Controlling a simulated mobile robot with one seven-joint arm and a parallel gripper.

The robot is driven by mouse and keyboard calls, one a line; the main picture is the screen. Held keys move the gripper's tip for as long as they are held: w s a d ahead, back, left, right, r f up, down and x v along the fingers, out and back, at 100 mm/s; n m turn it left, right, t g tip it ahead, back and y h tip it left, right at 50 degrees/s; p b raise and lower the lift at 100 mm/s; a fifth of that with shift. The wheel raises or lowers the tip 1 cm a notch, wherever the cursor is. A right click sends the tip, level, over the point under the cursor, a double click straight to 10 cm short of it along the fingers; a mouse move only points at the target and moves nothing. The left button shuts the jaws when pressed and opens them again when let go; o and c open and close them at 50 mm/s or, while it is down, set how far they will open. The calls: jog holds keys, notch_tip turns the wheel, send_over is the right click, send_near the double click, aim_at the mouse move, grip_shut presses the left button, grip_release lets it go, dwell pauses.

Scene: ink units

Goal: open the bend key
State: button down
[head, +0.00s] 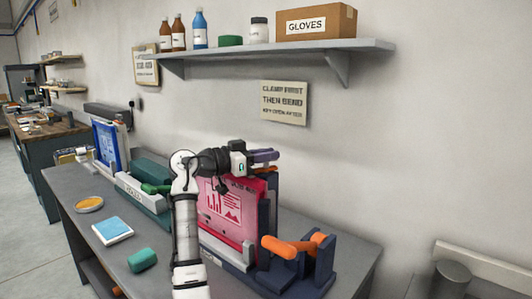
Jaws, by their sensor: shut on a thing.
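My gripper (249,160) is at the top of a pink sheet (225,208) standing upright in a dark blue unit. I cannot tell for sure whether this piece is the bend key. An orange handle (291,246) lies across dark blue brackets at the right end of the unit, apart from my gripper. My arm hides the sheet's left edge and part of the unit.
A blue sheet (108,145) stands in another unit at the left. A green block (142,260), a blue-and-white pad (112,231) and a yellow round dish (89,204) lie on the grey bench (70,192). A wall shelf (285,48) with bottles and a GLOVES box hangs above.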

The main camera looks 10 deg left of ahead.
jog(key=shift+r+m+g+h+p, duration=0.1)
jog(key=shift+m+g+h+p, duration=0.45)
jog(key=shift+g, duration=0.25)
jog(key=c, duration=1.4)
grip_release()
jog(key=shift+o, duration=0.2)
jog(key=shift+a, duration=0.1)
jog(key=shift+s+a+b, duration=0.2)
jog(key=shift+a+b, duration=0.1)
jog(key=shift+b, duration=0.05)
jog(key=b+v, duration=0.3)
jog(key=v, duration=1)
